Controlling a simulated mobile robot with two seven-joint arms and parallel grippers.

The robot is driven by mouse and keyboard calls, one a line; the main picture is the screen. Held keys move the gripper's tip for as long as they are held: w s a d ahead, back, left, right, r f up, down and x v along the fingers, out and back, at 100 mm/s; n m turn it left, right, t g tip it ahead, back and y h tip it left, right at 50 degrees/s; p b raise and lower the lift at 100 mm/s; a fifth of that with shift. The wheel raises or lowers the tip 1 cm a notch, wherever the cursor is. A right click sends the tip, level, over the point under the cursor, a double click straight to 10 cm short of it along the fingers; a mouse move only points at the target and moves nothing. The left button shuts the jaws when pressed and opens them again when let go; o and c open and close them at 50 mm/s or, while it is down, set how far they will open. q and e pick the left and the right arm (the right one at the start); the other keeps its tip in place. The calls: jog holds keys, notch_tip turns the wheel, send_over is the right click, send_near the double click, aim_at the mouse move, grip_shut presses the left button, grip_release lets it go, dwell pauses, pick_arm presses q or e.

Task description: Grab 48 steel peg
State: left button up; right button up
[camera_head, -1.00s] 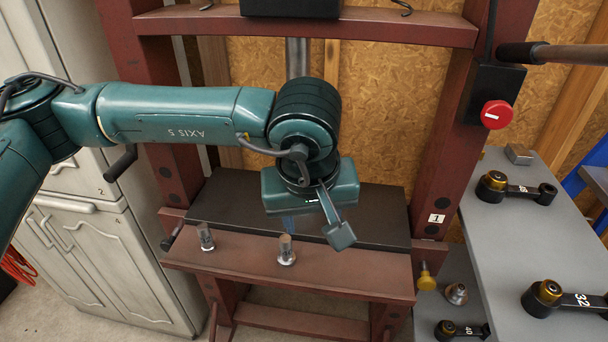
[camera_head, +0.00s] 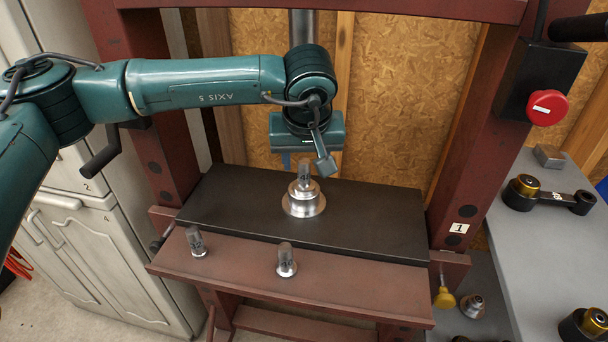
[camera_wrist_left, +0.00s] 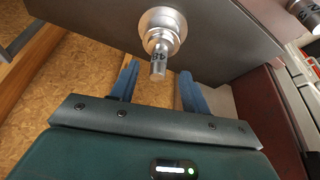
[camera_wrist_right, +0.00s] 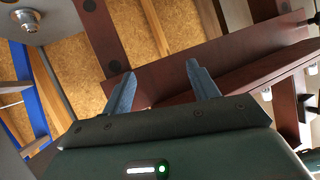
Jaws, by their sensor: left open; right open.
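The steel peg marked 48 (camera_wrist_left: 158,58) stands upright in a round flanged steel piece (camera_wrist_left: 165,25) on the black press bed. In the head view the peg (camera_head: 304,172) and its flanged piece (camera_head: 304,204) are near the bed's middle. My left gripper (camera_wrist_left: 158,75) is open, its blue fingers pointing toward the peg. The peg's end lies between the finger lines in the left wrist view, with clear gaps at both sides and no contact seen. My right gripper (camera_wrist_right: 160,72) is open and empty, away from the peg; it is not in the head view.
Two other steel pegs (camera_head: 195,242) (camera_head: 286,260) stand on the red front ledge (camera_head: 350,290). Red press uprights (camera_head: 470,150) flank the black bed (camera_head: 380,220). A red-button box (camera_head: 545,100) and a grey table (camera_head: 560,240) with black-handled tools are at right.

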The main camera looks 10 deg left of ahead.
aim_at(304, 162)
pick_arm(q)
jog(key=shift+w+a, duration=0.15)
jog(key=shift+w, duration=0.5)
jog(key=x, duration=0.5)
jog(key=shift+f, duration=0.1)
jog(key=shift+c, duration=0.6)
grip_shut()
jog(key=shift+w, duration=0.1)
